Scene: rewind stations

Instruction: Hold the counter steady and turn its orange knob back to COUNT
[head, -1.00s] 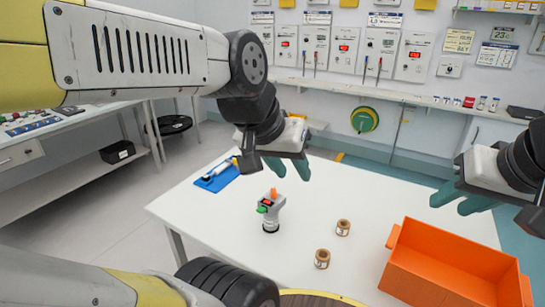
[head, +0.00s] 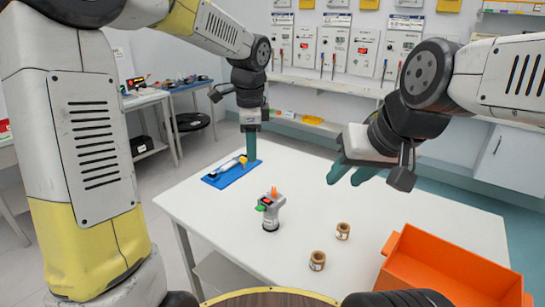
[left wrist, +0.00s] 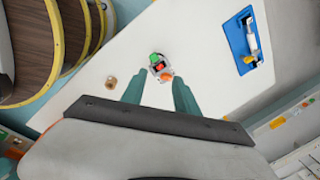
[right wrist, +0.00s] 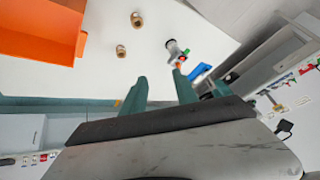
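The counter (head: 270,214) stands upright on the white table (head: 330,190). It has a dark red display, a green part on its side and an orange knob (head: 274,191) on top. The knob's label is too small to read. My left gripper (head: 250,148) is above the table's back-left part, fingers pointing down, apart from the counter. In the left wrist view its fingers are apart and empty, with the counter (left wrist: 159,66) visible beyond them. My right gripper (head: 345,172) is above the table, right of the counter. It is open and empty; the counter (right wrist: 176,50) shows beyond its fingers.
Two small brown rolls (head: 343,231) stand right of the counter. An orange bin (head: 455,275) is at the table's right. A blue tray (head: 232,173) with a white tool lies at the back left. The table around the counter is clear.

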